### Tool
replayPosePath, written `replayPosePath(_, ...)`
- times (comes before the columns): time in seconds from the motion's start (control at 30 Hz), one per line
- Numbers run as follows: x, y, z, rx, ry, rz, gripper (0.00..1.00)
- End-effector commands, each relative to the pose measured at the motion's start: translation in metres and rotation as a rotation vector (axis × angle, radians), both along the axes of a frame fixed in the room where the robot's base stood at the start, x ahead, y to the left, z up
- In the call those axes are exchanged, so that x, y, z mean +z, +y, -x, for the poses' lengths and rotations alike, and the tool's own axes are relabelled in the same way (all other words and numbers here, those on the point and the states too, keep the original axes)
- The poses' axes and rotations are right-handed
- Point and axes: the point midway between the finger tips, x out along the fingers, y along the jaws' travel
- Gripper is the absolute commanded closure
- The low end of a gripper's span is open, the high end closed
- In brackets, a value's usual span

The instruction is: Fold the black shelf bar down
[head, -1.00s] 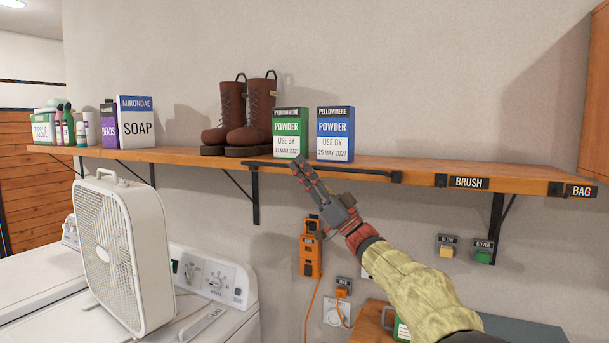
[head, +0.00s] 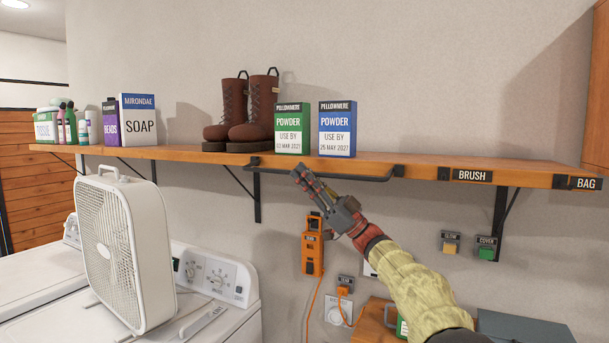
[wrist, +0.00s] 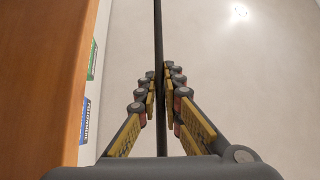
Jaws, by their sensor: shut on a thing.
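The black shelf bar (head: 352,180) is a thin rod along the front edge of the wooden shelf (head: 420,165), with a bracket at each end. It sits slightly below and out from the edge. My gripper (head: 299,172) is at the bar, left of its middle, below the green powder box. In the wrist view the bar (wrist: 158,35) runs straight between the two fingers, which are closed on it. The part of the bar behind the fingers is hidden.
Green (head: 291,130) and blue (head: 337,130) powder boxes stand on the shelf above the bar, with brown boots (head: 250,115) to their left. An orange device (head: 312,250) hangs on the wall below.

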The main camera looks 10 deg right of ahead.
Motion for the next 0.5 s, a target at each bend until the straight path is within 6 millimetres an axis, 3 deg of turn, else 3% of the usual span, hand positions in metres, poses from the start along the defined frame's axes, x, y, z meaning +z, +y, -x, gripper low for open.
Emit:
replayPosePath(0.17,-0.0012,-0.0007,-0.0009,-0.002,0.003,-0.001,1.00)
replayPosePath(0.2,-0.0012,-0.0007,-0.0009,-0.002,0.003,-0.001,0.92)
replayPosePath(0.5,-0.0006,-0.0003,-0.0004,-0.001,0.002,-0.001,0.74)
